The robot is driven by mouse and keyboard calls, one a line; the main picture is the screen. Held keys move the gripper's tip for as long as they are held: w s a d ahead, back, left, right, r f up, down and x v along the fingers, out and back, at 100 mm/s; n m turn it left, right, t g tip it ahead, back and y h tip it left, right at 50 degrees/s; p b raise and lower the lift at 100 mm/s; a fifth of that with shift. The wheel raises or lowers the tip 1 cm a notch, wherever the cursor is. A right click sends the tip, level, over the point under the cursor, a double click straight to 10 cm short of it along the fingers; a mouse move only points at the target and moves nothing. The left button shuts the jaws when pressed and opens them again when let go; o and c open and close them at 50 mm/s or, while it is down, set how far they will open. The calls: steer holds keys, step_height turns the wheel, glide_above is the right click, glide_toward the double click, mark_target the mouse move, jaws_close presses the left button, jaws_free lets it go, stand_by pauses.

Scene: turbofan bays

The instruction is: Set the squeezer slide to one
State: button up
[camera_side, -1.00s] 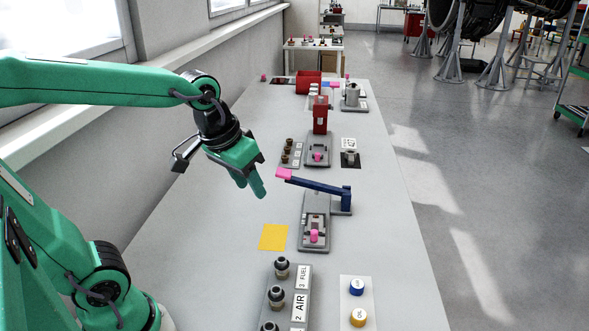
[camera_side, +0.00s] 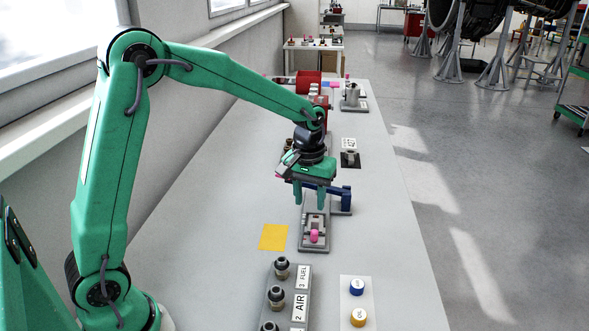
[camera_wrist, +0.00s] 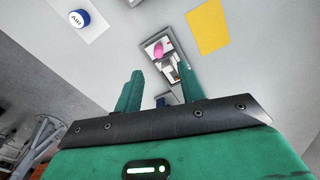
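The device that looks like the squeezer has a grey base (camera_side: 304,246), a blue lever (camera_side: 343,192) and a pink slide knob (camera_side: 314,236) near the front end. My gripper (camera_side: 309,202) points down above the rear part of this base, behind the pink knob, and hides most of the lever. Its two fingers are apart with nothing seen gripped. In the wrist view the pink knob (camera_wrist: 157,50) shows beyond the gap between the open fingertips (camera_wrist: 161,66). Any markings by the slide are too small to read.
A yellow square (camera_side: 273,237) lies left of the base. In front stand a block of fittings (camera_side: 292,300) and a white plate (camera_side: 345,300) with a blue cap (camera_side: 357,286) and a yellow cap (camera_side: 359,318). A black pad (camera_side: 350,160) lies behind.

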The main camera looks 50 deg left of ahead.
mark_target(314, 231)
steer(key=shift+w+f+n+g, duration=0.15)
steer(key=shift+w+f, duration=0.4)
steer(key=shift+f, duration=0.3)
steer(key=shift+w+f+n+g, duration=0.15)
steer(key=shift+w+f, duration=0.35)
steer(key=shift+f, duration=0.3)
steer(key=shift+f, duration=0.1)
steer(key=shift+f, duration=3.8)
steer(key=shift+c, duration=0.3)
jaws_close()
